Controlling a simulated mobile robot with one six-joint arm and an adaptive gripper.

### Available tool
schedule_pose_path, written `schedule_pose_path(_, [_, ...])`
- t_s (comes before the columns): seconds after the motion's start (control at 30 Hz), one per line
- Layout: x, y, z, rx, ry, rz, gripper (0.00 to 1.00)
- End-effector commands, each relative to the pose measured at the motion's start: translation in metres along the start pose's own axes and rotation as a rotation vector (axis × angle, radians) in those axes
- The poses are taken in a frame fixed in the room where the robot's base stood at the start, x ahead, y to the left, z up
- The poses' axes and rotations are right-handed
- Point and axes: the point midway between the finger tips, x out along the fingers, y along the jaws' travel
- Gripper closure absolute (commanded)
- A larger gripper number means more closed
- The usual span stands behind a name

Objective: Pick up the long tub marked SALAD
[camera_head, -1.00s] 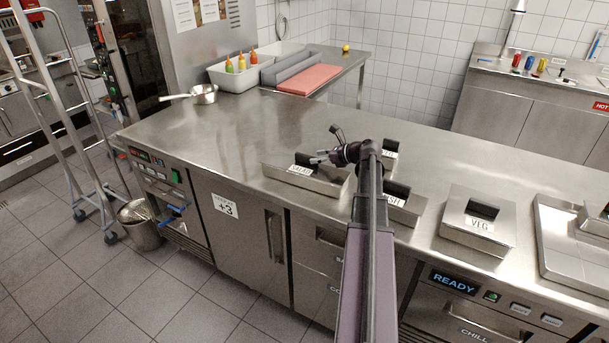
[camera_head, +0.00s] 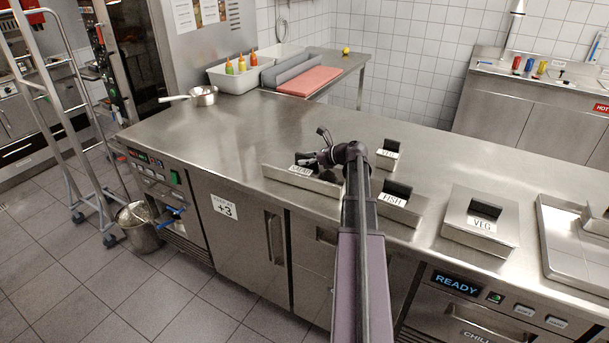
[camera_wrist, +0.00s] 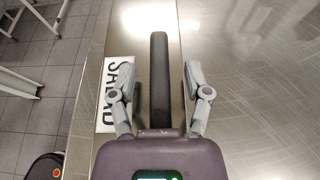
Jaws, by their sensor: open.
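The long steel tub marked SALAD (camera_head: 290,178) stands near the front edge of the counter. In the wrist view its white SALAD label (camera_wrist: 117,92) lies at the left, and a dark upright bar (camera_wrist: 160,80) on it runs up the middle. My gripper (camera_head: 303,160) is over the tub, and my arm partly covers the tub's right end. In the wrist view my gripper (camera_wrist: 162,78) is open, with one finger on each side of the dark bar and gaps between. I cannot tell how high the fingertips are above the tub.
A tub marked FISH (camera_head: 398,205), a smaller labelled tub (camera_head: 387,154) and a VEG tub (camera_head: 480,219) stand to the right. A steel pan (camera_head: 204,96) is at the far left. The counter (camera_head: 240,135) behind the SALAD tub is clear.

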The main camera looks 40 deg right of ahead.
Motion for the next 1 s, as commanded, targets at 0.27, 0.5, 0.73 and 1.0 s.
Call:
schedule_pose_path(0.27, [0.000, 0.000, 0.000, 0.000, 0.000, 0.000, 1.00])
schedule_pose_path(0.5, [0.000, 0.000, 0.000, 0.001, -0.002, 0.000, 1.00])
schedule_pose_path(0.73, [-0.001, 0.000, 0.001, 0.001, -0.002, 0.000, 1.00])
schedule_pose_path(1.0, [-0.004, 0.000, 0.010, 0.001, -0.002, 0.000, 1.00])
